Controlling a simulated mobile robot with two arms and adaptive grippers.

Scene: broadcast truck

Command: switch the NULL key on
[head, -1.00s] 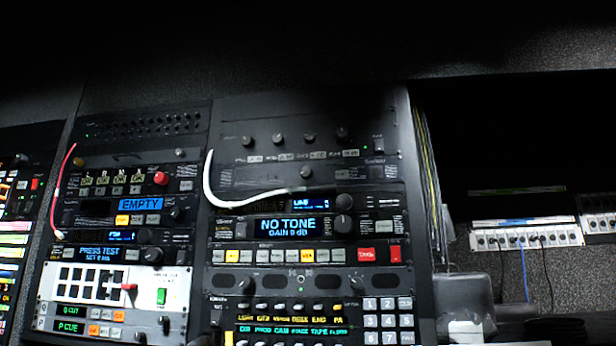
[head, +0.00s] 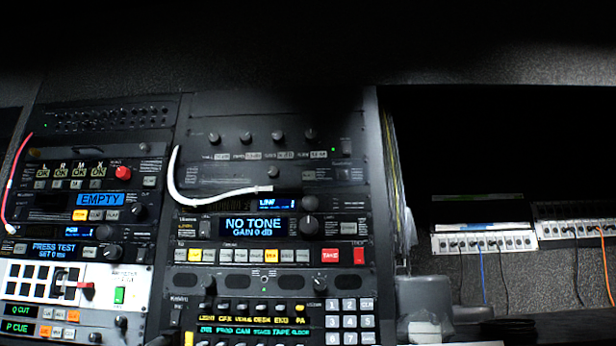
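The equipment rack (head: 376,200) fills the left and middle of the head view, with several small keys on its panels. I cannot read a NULL label on any of them, so I cannot pick out that key. A display reading NO TONE, GAIN 0 dB (head: 252,226) sits mid-rack. Below it is a key row (head: 242,255) with some keys lit yellow and a lit red TAKE key (head: 330,255). A PRESS TEST display (head: 55,247) and an EMPTY display (head: 100,199) are in the left column. Neither gripper is in view.
A white cable (head: 205,199) loops across the upper right panel, and a red cable (head: 12,190) hangs at left. A numeric keypad (head: 348,320) is low on the rack. White patch strips (head: 485,242) with cables are at right. A grey object (head: 425,298) stands beside the rack.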

